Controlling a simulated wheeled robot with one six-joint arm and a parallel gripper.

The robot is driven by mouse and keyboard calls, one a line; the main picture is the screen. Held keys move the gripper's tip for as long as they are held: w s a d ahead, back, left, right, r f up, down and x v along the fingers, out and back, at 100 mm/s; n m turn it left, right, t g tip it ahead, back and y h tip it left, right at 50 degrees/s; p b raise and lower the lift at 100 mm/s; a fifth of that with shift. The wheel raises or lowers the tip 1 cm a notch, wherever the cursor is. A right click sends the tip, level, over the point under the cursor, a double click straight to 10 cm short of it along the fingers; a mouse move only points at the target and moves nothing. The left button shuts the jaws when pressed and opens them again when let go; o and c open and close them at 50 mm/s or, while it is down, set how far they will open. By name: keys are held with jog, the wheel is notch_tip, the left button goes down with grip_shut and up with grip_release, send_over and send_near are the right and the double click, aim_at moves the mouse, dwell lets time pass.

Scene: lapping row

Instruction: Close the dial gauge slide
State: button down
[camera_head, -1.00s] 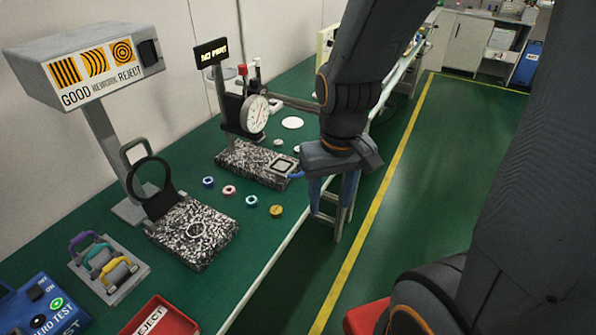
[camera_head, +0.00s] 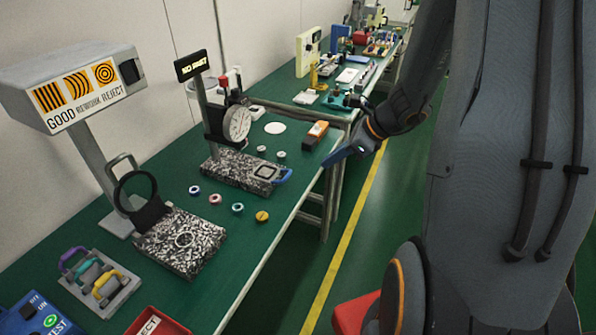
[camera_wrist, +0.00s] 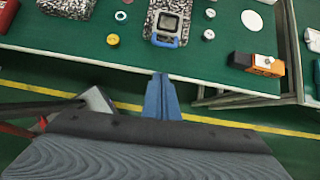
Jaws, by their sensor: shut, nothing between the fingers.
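The dial gauge (camera_head: 237,123) stands on a speckled granite base (camera_head: 227,168) on the green bench. The slide (camera_head: 266,172), a dark square frame with a blue handle (camera_head: 284,177), sits at the base's front right end. In the wrist view the slide (camera_wrist: 168,22) is at top centre, its blue handle (camera_wrist: 166,41) facing my gripper. My gripper (camera_head: 338,156) is off the bench's front edge, right of the handle and apart from it. In the wrist view its blue fingers (camera_wrist: 161,78) are together and empty, just below the handle in the picture.
An orange and black block (camera_head: 316,134) lies right of the gauge, near the bench edge. Small coloured rings and a brass disc (camera_head: 262,216) lie in front of the base. A Good/Rework/Reject display (camera_head: 85,86) and second granite base (camera_head: 180,241) stand left.

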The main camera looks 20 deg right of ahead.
jog(key=x, duration=0.4)
jog(key=w+p+x, duration=0.1)
jog(key=x, duration=0.3)
jog(key=a+r+p+x, duration=0.1)
jog(key=x, duration=0.3)
jog(key=shift+w+r, duration=0.1)
jog(key=shift+w, duration=0.05)
jog(key=shift+w+a+p, duration=0.35)
jog(key=shift+w+p, duration=0.05)
jog(key=shift+w, duration=0.05)
jog(key=shift+f, duration=0.25)
